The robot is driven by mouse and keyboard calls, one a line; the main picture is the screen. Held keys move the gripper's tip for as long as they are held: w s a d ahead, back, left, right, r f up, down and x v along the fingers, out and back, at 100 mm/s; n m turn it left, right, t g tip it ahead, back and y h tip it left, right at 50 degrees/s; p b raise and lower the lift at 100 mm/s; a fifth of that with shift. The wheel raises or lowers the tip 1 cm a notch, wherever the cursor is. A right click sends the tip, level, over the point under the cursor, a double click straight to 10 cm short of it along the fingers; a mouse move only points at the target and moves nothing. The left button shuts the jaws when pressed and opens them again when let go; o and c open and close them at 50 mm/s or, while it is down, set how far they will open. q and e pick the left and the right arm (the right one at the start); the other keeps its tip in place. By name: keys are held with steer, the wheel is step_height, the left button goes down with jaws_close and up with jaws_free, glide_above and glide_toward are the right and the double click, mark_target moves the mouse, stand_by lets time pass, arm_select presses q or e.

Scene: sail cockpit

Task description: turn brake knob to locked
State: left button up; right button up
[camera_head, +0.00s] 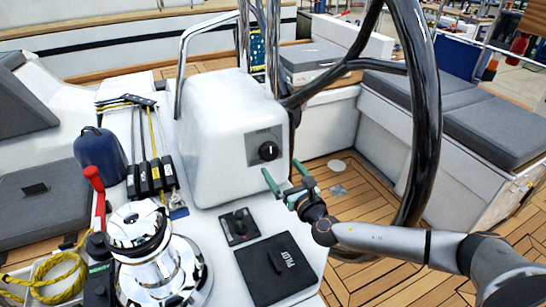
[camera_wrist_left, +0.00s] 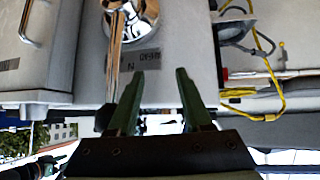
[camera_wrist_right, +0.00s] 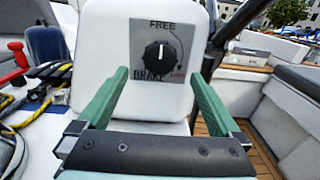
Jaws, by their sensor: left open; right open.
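The brake knob (camera_head: 268,151) is a black round knob on a grey plate on the side of the white pedestal (camera_head: 215,120). In the right wrist view the knob (camera_wrist_right: 158,54) has a white pointer line that stands about upright, toward the word FREE. The plate (camera_wrist_right: 140,34) also reads BRAKE, with a small red label at its lower right. My right gripper (camera_head: 288,182) is open and empty, just in front of and below the knob, apart from it. My left gripper (camera_wrist_left: 158,75) is open and empty, facing a shiny metal fitting; it does not show in the head view.
The black steering wheel (camera_head: 424,100) stands right of the pedestal. A chrome winch (camera_head: 145,255), a red-handled lever (camera_head: 97,195) and a blue rounded object (camera_head: 100,157) are at left. A black PILOT panel (camera_head: 277,268) lies below my right gripper. Space directly before the knob is free.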

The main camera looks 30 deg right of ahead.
mark_target(271, 155)
steer(key=w, duration=0.6)
steer(key=shift+w+d, duration=0.2)
steer(key=shift+w, duration=0.15)
steer(key=c, duration=1.4)
